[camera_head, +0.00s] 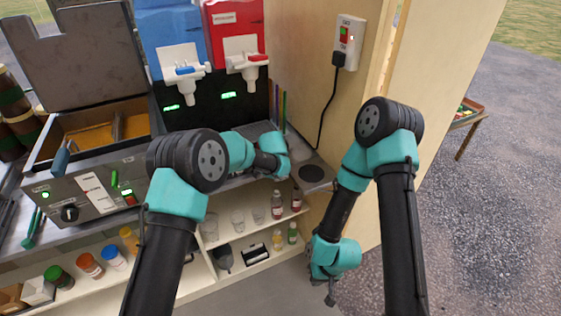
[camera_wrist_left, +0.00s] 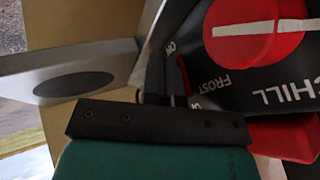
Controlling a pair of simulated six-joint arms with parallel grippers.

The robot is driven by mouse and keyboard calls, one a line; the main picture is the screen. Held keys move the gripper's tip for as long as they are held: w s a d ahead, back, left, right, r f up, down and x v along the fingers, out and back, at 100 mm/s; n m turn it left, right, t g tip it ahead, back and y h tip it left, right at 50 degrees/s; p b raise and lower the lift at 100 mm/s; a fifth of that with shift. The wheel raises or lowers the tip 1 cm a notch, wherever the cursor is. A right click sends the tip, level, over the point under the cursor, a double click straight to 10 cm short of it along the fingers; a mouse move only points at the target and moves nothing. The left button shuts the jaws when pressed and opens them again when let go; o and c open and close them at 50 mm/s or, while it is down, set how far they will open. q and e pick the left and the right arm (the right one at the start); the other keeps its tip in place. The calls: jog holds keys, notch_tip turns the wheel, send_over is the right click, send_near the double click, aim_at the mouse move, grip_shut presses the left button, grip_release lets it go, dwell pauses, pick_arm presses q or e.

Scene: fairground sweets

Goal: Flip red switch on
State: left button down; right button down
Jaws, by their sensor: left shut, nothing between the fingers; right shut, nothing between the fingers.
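In the left wrist view, a black panel lettered CHILL and FROST carries a big red knob (camera_wrist_left: 258,32) with a white bar. A narrow red part (camera_wrist_left: 184,76) shows at the panel's edge, close to small ON/OFF-like lettering; it may be the red switch, and its position cannot be told. My left gripper (camera_wrist_left: 165,82) is shut and empty, its dark fingertips close beside that part and partly covering it; contact cannot be told. In the head view its fingers are hidden behind my teal wrist. My right gripper (camera_head: 329,297) is shut and empty, hanging low in front of the shelves.
A blue dispenser (camera_head: 165,28) and a red dispenser (camera_head: 233,25) stand at the back. A wall outlet (camera_head: 348,40) with a red-and-green switch and a plugged cord is at right. A hot-plate machine (camera_head: 70,190) is left. Cups and bottles fill the shelf below.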

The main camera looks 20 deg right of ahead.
pick_arm(q)
jog(key=shift+r, duration=0.2)
jog(key=shift+r, duration=0.75)
